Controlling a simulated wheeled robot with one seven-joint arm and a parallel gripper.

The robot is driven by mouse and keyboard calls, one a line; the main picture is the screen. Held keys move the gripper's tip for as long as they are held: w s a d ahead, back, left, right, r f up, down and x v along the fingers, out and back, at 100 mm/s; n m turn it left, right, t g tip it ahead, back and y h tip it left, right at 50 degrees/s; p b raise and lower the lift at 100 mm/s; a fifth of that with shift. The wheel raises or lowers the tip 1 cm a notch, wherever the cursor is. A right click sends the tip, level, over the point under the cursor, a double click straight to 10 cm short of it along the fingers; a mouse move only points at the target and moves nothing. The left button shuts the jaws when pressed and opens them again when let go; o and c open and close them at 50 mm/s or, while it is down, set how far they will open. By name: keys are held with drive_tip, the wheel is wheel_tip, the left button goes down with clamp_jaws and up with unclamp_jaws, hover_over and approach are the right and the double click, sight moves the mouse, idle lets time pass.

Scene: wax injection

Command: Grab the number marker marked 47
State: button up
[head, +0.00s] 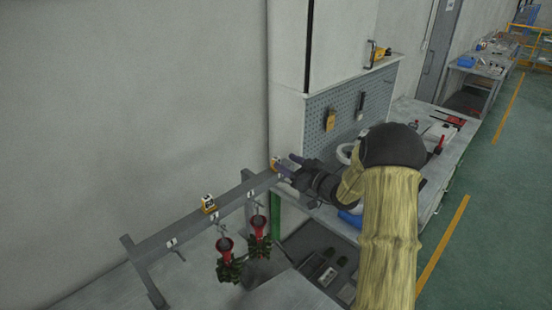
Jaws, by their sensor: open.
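I cannot tell which one is 47. My gripper (284,165) is open at the right end of the rail (237,196), reaching in from the right. Its fingers are beside or around the second marker; the view does not settle which. My arm comes down on the right.
Two red funnel-like pieces with dark green clusters (229,270) hang from hooks below the rail. A pegboard cabinet (345,115) with tools stands behind my gripper. A cluttered workbench (455,140) runs to the right. A plain wall is at left.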

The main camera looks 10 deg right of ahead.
sight(278, 159)
drive_tip(key=shift+x, duration=1.2)
drive_tip(key=shift+p, duration=0.3)
drive_tip(key=shift+w+a+p, duration=0.3)
drive_tip(key=shift+p, duration=0.15)
drive_tip(key=p+x, duration=0.3)
drive_tip(key=shift+w+a+f, duration=0.1)
drive_tip(key=shift+w+a, duration=0.15)
drive_tip(key=shift+w, duration=0.05)
drive_tip(key=shift+w+a+f, duration=0.15)
drive_tip(key=shift+w, duration=0.15)
drive_tip(key=c, duration=1)
